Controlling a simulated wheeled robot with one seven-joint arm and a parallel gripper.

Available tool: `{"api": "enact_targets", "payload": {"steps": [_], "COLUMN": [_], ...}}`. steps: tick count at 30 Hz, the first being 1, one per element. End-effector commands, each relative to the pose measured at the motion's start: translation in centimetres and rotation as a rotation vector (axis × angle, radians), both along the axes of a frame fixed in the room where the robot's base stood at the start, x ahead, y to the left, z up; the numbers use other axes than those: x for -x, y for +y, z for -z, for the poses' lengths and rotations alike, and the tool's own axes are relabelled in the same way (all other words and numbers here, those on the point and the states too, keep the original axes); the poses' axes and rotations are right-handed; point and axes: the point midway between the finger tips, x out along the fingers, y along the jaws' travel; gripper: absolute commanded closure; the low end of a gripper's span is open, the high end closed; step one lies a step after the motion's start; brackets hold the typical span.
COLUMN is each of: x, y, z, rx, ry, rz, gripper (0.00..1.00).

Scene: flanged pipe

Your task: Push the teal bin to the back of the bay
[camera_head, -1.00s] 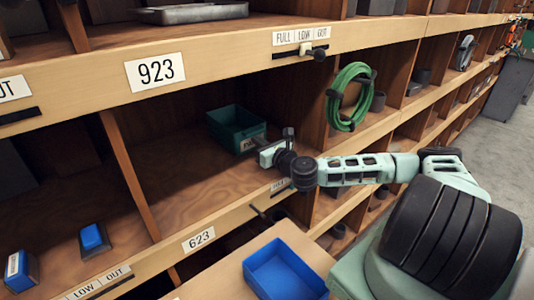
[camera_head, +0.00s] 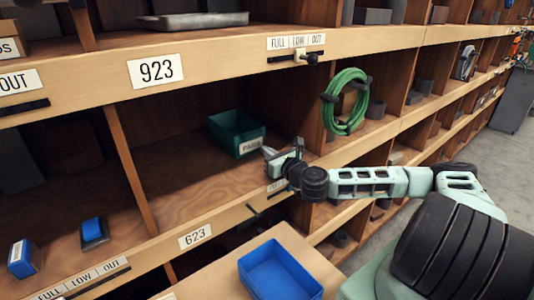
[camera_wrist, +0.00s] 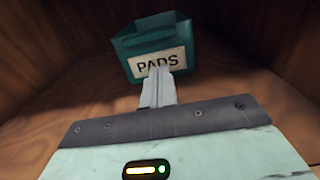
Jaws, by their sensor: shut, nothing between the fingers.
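The teal bin (camera_head: 237,135) stands upright on the wooden floor of the bay, toward its back right, with its open top up. Its white PADS label faces me and shows in the wrist view (camera_wrist: 157,63). My gripper (camera_head: 270,153) is at the front right of the bin, over the bay floor. In the wrist view the fingers (camera_wrist: 160,72) are shut together and empty, pointing at the lower edge of the label. They overlap the bin's front in the picture; I cannot tell whether they touch it.
The bay (camera_head: 185,185) has clear floor left of the bin and a divider (camera_head: 132,170) at its left. A wooden front rail (camera_head: 225,225) runs below my arm. A blue tray (camera_head: 280,268) sits on a surface in front. A green hose coil (camera_head: 345,100) hangs at the right.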

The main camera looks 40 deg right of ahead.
Motion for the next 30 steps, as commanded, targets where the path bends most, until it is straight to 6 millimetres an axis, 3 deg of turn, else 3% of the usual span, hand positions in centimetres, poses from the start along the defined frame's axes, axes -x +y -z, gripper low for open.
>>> {"api": "enact_targets", "payload": {"steps": [15,21,30], "x": [7.4,8.6,8.7], "y": [-0.3,-0.3,-0.3], "z": [0.4,0.2,0.1], "rx": [0.000,0.000,0.001], "ry": [0.001,0.002,0.002], "rz": [-0.001,-0.001,-0.001], "gripper": [1.00,1.00,1.00]}}
